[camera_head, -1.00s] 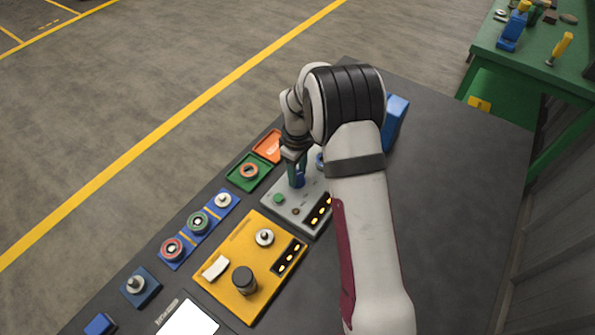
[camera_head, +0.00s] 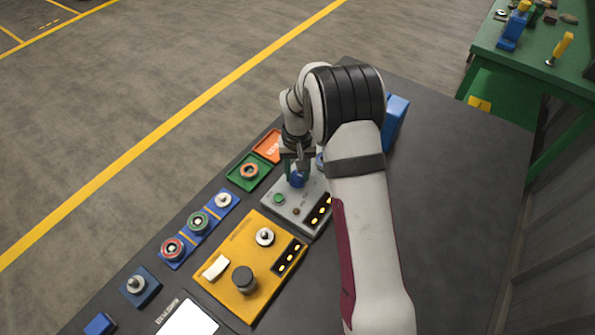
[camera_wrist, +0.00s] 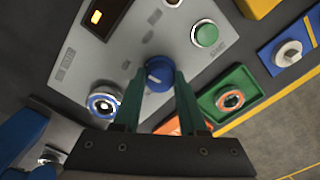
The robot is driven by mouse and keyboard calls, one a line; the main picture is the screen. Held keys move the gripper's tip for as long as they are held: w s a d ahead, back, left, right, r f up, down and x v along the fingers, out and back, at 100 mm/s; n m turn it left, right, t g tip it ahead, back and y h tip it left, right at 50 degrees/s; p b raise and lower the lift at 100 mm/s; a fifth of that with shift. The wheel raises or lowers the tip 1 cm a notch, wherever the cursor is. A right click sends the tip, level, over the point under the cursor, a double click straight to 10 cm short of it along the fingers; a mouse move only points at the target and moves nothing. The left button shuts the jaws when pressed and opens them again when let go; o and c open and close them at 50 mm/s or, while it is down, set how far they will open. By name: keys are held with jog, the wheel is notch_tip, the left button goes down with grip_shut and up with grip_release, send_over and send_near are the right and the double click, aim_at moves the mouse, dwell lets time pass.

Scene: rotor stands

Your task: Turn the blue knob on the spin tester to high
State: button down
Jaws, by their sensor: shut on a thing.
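The grey spin tester (camera_head: 287,214) stands on the dark bench, partly hidden by my arm in the head view. Its blue knob (camera_wrist: 158,73) has a pale pointer line on top, and it also shows in the head view (camera_head: 297,180). My gripper (camera_wrist: 157,82) has its green fingers on either side of the blue knob and is shut on it; the gripper shows from above in the head view (camera_head: 298,167). A green button (camera_wrist: 205,35) and a blue-ringed round fitting (camera_wrist: 103,103) sit on the same grey panel. An orange lamp (camera_wrist: 96,16) glows in its dark display strip.
A yellow unit (camera_head: 237,235) with a black knob (camera_head: 244,280) stands close to the tester. A green tray (camera_head: 235,173) and an orange tray (camera_head: 268,146) lie beyond it. A blue strip (camera_head: 180,245) holds ringed parts. The bench right of my arm is mostly clear.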

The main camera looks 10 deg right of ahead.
aim_at(297, 174)
jog(key=m, duration=0.4)
jog(key=shift+w+m, duration=0.1)
jog(key=shift+m, duration=2.4)
jog(key=shift+c, duration=2.2)
grip_release()
notch_tip(297, 174, up, 16)
jog(key=shift+f, duration=0.1)
